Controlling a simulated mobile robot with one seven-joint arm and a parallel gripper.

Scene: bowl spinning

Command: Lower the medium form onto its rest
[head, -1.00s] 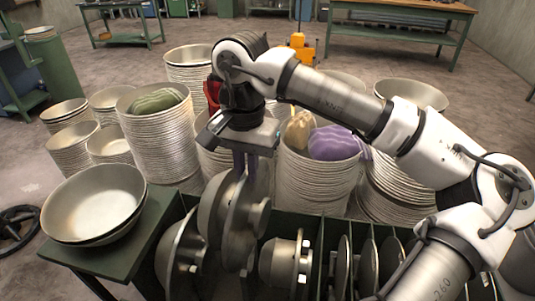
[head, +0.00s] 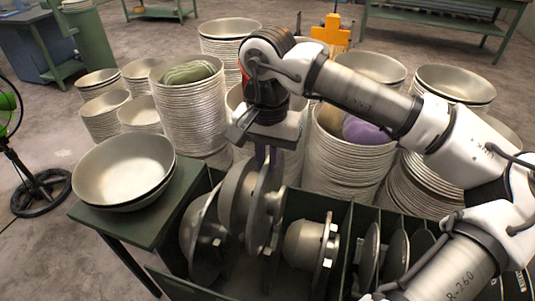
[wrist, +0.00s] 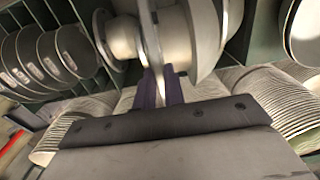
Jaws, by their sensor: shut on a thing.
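My gripper (head: 266,156) points down and is shut on the upper edge of the medium form (head: 236,197), a grey metal dome with a round flange. The form hangs on its side, dome to the left, over the green rack (head: 168,238). Its lower part overlaps the rack in the head view; I cannot tell whether it touches its rest, which is hidden. In the wrist view, the fingers (wrist: 164,88) grip the edge and the form (wrist: 193,38) fills the top middle.
A larger form (head: 203,245) stands close left and a smaller form (head: 304,241) close right in the rack. Several discs (head: 397,256) stand farther right. Shallow bowls (head: 124,168) rest on the left table. Tall bowl stacks (head: 188,112) crowd behind the rack.

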